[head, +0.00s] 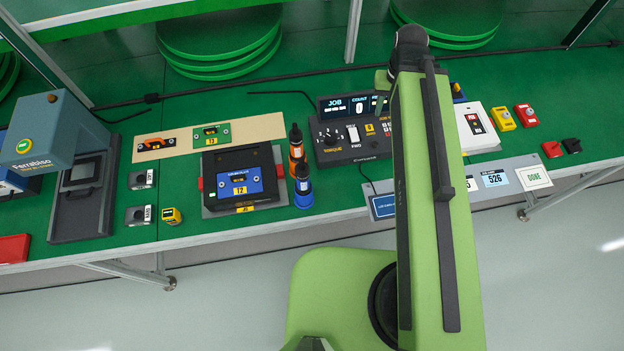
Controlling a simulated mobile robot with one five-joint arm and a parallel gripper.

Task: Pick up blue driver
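The blue driver (304,188) stands on the green bench, just right of the black fixture. It has a dark upper body and a blue lower part, and looks upright. An orange driver (296,152) of similar shape stands right behind it. My green arm rises through the right-centre of the head view, well to the right of the blue driver. I cannot make out my gripper's fingers in this view, and nothing is seen touching the driver.
The black fixture (209,206) holds a blue plate marked T2 (241,183). A dark control box (341,148) stands right of the drivers. A beige strip (182,142) carries orange and green parts. A grey-blue press (45,127) is at left. The floor in front is clear.

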